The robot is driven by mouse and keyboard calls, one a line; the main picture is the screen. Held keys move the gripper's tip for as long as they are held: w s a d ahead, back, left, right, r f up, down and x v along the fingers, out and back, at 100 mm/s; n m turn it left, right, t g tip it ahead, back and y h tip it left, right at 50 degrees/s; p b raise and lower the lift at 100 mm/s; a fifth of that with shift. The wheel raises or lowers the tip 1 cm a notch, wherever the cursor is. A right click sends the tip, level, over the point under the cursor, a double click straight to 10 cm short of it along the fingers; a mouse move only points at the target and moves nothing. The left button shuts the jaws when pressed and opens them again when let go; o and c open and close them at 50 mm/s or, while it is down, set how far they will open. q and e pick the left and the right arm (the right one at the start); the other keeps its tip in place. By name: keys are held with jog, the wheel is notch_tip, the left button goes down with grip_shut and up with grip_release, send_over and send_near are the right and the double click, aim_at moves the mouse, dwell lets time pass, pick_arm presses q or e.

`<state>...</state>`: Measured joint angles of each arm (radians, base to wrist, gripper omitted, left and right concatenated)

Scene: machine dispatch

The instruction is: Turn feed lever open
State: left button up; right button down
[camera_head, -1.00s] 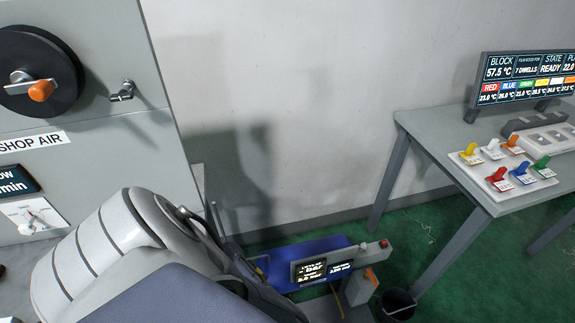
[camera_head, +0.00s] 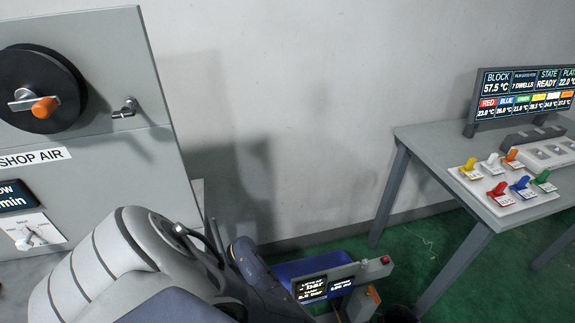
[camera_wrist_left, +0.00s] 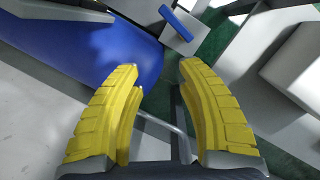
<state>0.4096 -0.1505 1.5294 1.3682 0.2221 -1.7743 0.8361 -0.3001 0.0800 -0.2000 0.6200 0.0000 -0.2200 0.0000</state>
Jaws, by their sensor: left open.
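My left gripper (camera_wrist_left: 160,105) is open, with two curved yellow fingers and nothing between them in the left wrist view. Beyond its tips is a short blue bar (camera_wrist_left: 178,23) on a small pale plate; I cannot tell whether this is the feed lever. A large blue rounded body (camera_wrist_left: 95,55) lies beyond the left finger, and it also shows in the head view (camera_head: 290,268). In the head view, my left arm hides my gripper. An orange piece (camera_head: 374,294) shows on the post beside that blue body. My right gripper is in neither view.
A dark bucket (camera_head: 401,314) is on the green floor. A grey table (camera_head: 420,150) with coloured levers stands right. A panel (camera_head: 95,60) with a black wheel stands left.

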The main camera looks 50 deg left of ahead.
pick_arm(q)
jog(key=w+a+r+m+y, duration=0.1)
jog(key=w+a+m, duration=0.1)
jog(key=w, duration=0.4)
jog(key=w+a+r+m+g+y, duration=0.1)
jog(key=w+r+m+y, duration=0.1)
jog(key=w+m, duration=0.2)
jog(key=w+a+r+m+y, duration=0.1)
jog(key=w+a+m, duration=0.1)
jog(key=w, duration=0.8)
jog(key=shift+a+r+m+g+y, duration=0.3)
jog(key=shift+a+r+m+y, duration=0.1)
jog(key=shift+m, duration=0.5)
jog(key=shift+o, duration=0.2)
